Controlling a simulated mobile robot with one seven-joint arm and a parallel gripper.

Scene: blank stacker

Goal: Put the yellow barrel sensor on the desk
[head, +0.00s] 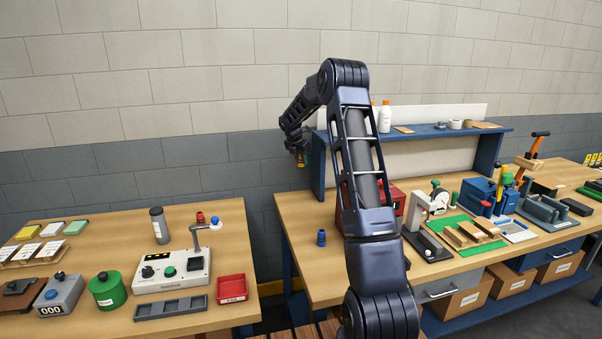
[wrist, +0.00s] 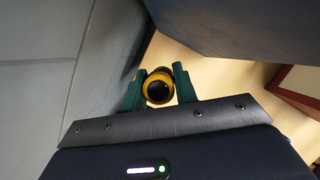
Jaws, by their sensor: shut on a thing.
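My gripper (head: 299,154) is at the back, near the wall and just left of the blue shelf upright. It is shut on the yellow barrel sensor (head: 301,161), which hangs below it, above the back left part of the right desk (head: 300,217). In the wrist view, the sensor (wrist: 147,91) shows end-on as a yellow ring with a black centre between the green fingers of my gripper (wrist: 159,88). The wooden top (wrist: 205,88) lies beyond it. The exact gap below the sensor cannot be told.
A blue barrel (head: 321,237) stands on the right desk's left part, with clear wood around it. A blue shelf (head: 430,131) rises behind. The left table (head: 95,258) holds a test device (head: 172,274), a red tray (head: 232,288) and a green canister (head: 107,290).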

